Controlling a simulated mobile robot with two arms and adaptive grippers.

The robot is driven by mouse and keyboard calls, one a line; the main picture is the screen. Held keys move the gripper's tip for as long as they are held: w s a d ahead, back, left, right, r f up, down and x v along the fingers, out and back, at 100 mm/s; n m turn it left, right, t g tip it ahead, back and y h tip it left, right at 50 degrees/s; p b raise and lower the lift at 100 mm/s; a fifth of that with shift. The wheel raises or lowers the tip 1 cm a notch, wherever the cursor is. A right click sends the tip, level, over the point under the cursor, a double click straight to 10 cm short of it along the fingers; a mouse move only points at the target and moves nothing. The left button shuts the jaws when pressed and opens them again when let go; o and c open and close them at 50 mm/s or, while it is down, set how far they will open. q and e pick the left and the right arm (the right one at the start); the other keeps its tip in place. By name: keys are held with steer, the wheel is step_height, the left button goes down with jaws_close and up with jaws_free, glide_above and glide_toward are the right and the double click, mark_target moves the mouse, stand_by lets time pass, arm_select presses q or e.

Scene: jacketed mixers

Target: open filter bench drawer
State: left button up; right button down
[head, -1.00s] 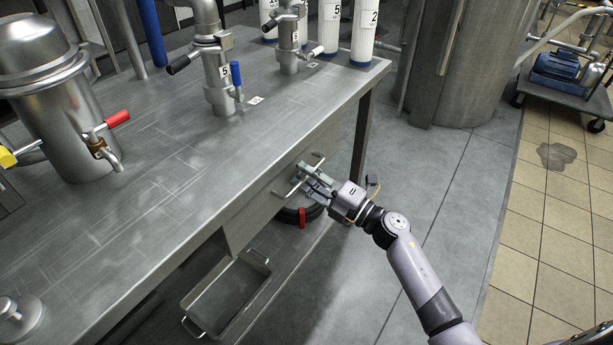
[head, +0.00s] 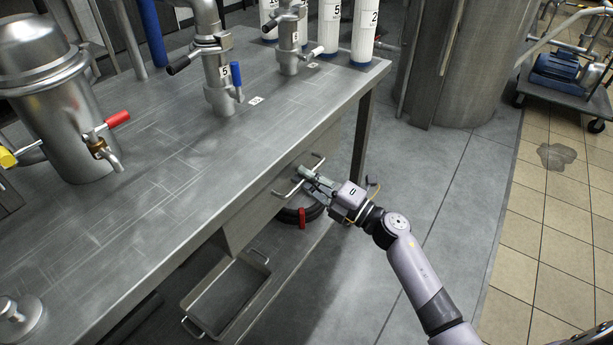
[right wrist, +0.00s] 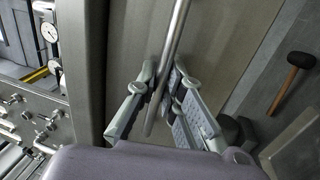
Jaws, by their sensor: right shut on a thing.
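The filter bench drawer (head: 250,219) is under the edge of the steel bench top, and its front looks flush, with no gap visible. Its bar handle (head: 283,190) sticks out from the front. My right gripper (head: 304,173) is shut on the middle of this handle. In the right wrist view the handle (right wrist: 177,28) runs as a slanted round bar between the two fingers of the right gripper (right wrist: 164,80), in front of the plain drawer front (right wrist: 215,40). The fingers partly hide the bar. My left gripper is not in view.
The bench top (head: 150,215) carries a steel vessel (head: 65,110) and pipe valves (head: 218,85). A steel tray (head: 228,297) and a dark coiled hose (head: 292,216) are below the drawer. The grey floor (head: 420,180) right of the bench is clear.

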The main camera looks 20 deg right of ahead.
steer(key=shift+s+d, duration=0.1)
stand_by(0.3)
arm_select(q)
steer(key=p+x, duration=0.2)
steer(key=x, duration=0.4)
arm_select(e)
steer(key=r+v, duration=0.2)
steer(key=v, duration=0.9)
steer(key=r+v, duration=0.2)
steer(key=v, duration=1)
steer(key=shift+s+d+r, duration=0.2)
steer(key=shift+s+d, duration=0.1)
steer(key=shift+s, duration=0.1)
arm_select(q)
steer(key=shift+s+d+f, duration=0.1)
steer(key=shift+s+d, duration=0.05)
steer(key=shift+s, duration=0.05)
arm_select(e)
steer(key=c, duration=1.7)
jaws_free()
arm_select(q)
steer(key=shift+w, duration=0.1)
arm_select(e)
steer(key=v, duration=1.2)
steer(key=shift+w, duration=0.15)
